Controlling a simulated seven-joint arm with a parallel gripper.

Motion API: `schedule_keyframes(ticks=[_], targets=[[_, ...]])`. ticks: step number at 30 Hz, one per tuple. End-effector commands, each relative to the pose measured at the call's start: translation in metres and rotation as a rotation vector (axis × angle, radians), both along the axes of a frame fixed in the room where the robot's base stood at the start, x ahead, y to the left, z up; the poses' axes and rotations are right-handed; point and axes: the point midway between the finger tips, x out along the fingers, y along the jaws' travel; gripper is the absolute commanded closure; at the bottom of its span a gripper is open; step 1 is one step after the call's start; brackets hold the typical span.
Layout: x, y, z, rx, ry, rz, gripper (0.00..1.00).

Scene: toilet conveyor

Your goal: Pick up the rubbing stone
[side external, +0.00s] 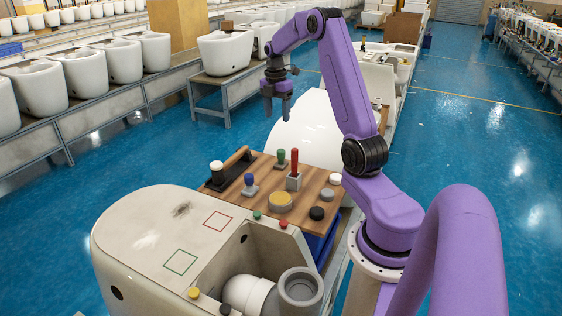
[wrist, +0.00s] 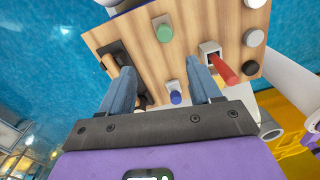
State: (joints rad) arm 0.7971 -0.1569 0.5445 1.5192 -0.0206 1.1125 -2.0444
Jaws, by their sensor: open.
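Several tools stand on a wooden board (side external: 262,207). No label marks the rubbing stone; the likeliest match is a dark block with a wooden bar handle (side external: 238,157) at the board's left, though I cannot be sure. In the wrist view this block (wrist: 117,62) lies at the left, partly hidden by a finger. My gripper (side external: 277,115) is open and empty, raised well above the board, towards its far side. In the wrist view my gripper (wrist: 163,88) has its fingers spread, with a blue-topped stamp (wrist: 175,97) showing between them, far below.
The board also holds a green-topped stamp (side external: 281,157), a red-handled tool (side external: 294,170), a yellow disc (side external: 279,201) and smaller discs. A white toilet (side external: 150,240) with red and green squares and a dark smudge stands in front. Air around my gripper is clear.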

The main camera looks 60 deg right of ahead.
Motion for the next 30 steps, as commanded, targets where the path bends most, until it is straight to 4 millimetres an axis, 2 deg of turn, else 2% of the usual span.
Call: schedule_keyframes(ticks=[15,19,26,30], targets=[[-0.005,0.002,-0.092,0.004,0.005,0.000,0.37],[-0.006,0.002,-0.109,0.002,0.004,0.001,0.37],[-0.007,0.002,-0.122,0.001,0.003,0.000,0.37],[-0.013,0.003,-0.140,0.003,0.005,-0.001,0.37]])
